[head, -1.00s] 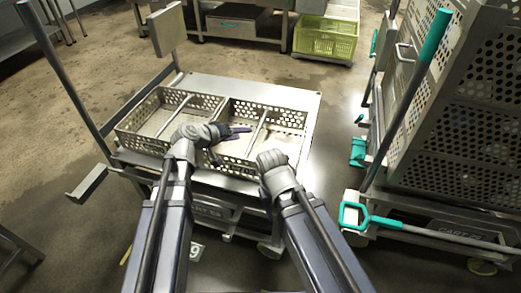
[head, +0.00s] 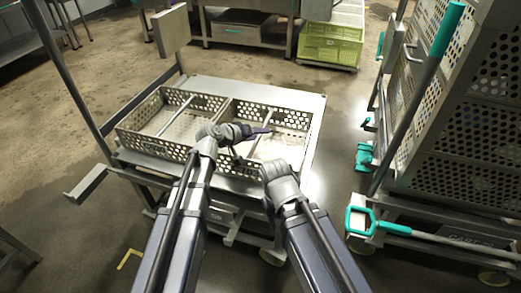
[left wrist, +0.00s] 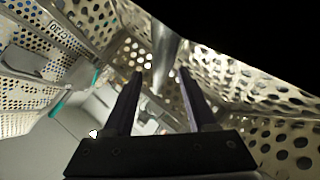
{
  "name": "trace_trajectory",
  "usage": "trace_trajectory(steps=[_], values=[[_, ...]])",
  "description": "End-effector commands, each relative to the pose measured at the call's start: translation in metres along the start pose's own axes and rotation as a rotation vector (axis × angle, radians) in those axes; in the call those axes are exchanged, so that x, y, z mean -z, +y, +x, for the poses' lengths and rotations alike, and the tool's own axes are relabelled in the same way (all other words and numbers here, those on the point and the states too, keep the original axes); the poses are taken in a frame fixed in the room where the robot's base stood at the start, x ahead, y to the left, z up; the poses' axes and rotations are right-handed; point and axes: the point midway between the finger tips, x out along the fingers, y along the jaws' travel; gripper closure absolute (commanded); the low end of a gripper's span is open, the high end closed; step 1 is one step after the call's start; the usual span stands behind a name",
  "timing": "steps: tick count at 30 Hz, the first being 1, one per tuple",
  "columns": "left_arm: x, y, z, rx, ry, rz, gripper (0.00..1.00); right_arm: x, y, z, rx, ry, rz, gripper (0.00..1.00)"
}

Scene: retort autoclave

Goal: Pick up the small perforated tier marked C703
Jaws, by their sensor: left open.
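Two perforated metal tiers stand side by side on a flat cart in the head view, a left one (head: 148,147) and a right one (head: 300,117). Each has a bar handle across it. A small label plate (left wrist: 62,38) shows in the left wrist view, but I cannot read it surely. My left gripper (head: 250,143) is open and empty over the left part of the right tier. In the left wrist view its fingers (left wrist: 160,75) stand apart, with a grey bar (left wrist: 166,52) in line with the gap. My right gripper (head: 273,167) is by the tier's near side; its fingers are hidden.
The cart top (head: 308,98) has a bare strip behind and right of the tiers. A tall perforated cart (head: 468,155) with a teal-tipped bar (head: 428,85) stands at the right. A green crate (head: 330,45) is at the back. Floor is clear between the carts.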

Motion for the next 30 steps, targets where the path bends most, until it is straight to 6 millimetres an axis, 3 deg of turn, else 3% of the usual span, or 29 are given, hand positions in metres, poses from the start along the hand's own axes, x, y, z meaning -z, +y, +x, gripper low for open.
trace_trajectory(steps=[7, 22, 30], values=[[0.0001, 0.0005, 0.0033, 0.0, 0.0, 0.0, 0.43, 0.0001, -0.0002, 0.0013, 0.001, 0.0, -0.001, 0.5], [0.0001, 0.0002, 0.0031, 0.0, 0.0, 0.0, 0.99, 0.0001, -0.0002, 0.0013, 0.0, 0.0, 0.0, 0.5], [0.0002, 0.0001, 0.0031, 0.001, 0.0, 0.0, 1.0, 0.0001, -0.0002, 0.0013, 0.0, 0.0, 0.0, 0.5]])
